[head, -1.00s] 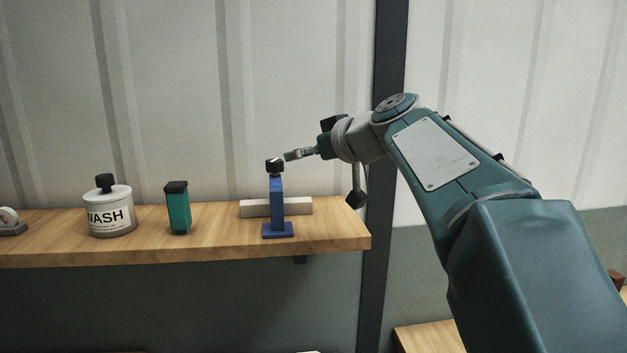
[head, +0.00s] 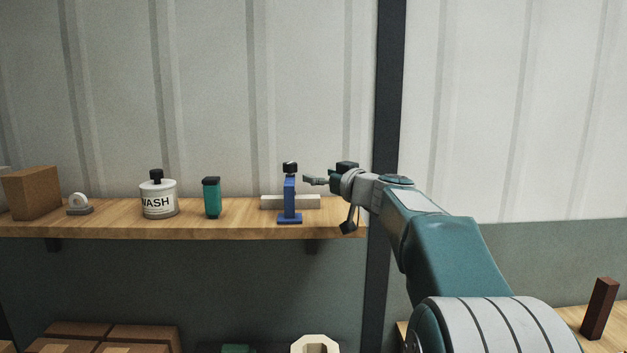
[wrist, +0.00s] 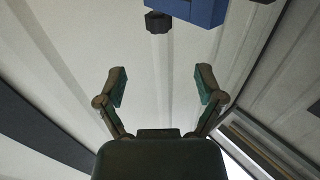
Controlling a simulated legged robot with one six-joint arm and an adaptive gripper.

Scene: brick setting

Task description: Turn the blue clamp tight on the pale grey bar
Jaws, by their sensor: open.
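The blue clamp (head: 289,200) stands upright on the wooden shelf, with a black knob (head: 290,167) on top. The pale grey bar (head: 308,202) lies lengthwise on the shelf, partly hidden behind the clamp. I cannot tell whether the clamp touches it. My gripper (head: 306,179) is just right of the clamp's upper part, slightly below the knob, and looks apart from it. In the wrist view my gripper (wrist: 161,84) is open with nothing between its fingers. The black knob (wrist: 158,22) and part of the blue clamp (wrist: 200,10) show beyond the fingertips at the top edge.
The shelf (head: 240,230) also holds a teal bottle (head: 211,198), a white WASH jar (head: 158,200), a small grey ring-shaped item (head: 79,205) and a brown box (head: 32,192). A dark post (head: 383,110) stands near the shelf's right end. Cartons (head: 110,337) sit below.

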